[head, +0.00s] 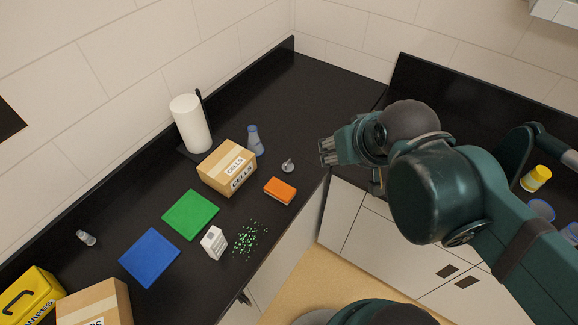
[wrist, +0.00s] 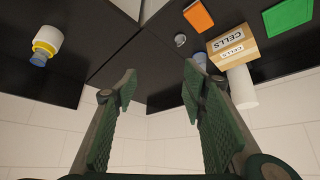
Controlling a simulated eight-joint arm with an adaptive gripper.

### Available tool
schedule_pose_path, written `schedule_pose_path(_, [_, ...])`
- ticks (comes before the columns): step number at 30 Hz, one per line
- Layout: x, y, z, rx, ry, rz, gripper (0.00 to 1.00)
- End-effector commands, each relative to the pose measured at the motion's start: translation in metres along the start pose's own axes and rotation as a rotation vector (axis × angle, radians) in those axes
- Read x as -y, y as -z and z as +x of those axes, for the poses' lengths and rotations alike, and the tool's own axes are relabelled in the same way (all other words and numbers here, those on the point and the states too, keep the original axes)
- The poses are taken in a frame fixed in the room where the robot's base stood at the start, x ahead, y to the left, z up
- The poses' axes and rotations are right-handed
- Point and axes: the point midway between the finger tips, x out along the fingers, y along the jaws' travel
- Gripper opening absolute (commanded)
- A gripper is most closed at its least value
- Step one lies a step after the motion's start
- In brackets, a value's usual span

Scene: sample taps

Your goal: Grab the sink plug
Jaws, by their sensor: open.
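The sink plug (head: 288,165) looks like a small grey disc with a knob, on the black counter near its front edge. It also shows small in the wrist view (wrist: 180,40), near the top. My gripper (head: 326,151) is open and empty, to the right of the plug in the head view and apart from it. In the wrist view my gripper (wrist: 158,80) has its two green-padded fingers spread, with nothing between them. The plug lies beyond the fingertips there.
An orange sponge (head: 280,191), a CELLS box (head: 227,167) and a bluish flask (head: 254,140) stand close around the plug. A paper towel roll (head: 190,123), green mat (head: 191,214), blue mat (head: 150,257) and white carton (head: 214,242) are farther left. The counter behind the plug is clear.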

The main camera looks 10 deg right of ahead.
Motion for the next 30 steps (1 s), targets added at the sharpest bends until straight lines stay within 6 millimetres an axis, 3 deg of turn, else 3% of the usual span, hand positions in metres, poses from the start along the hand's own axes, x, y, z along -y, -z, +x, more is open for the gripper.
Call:
schedule_pose_path(22, [0.0003, 0.0008, 0.0006, 0.002, 0.000, 0.006, 0.44])
schedule_pose_path(30, [0.0030, 0.0093, 0.0086, 0.030, 0.003, 0.079, 0.44])
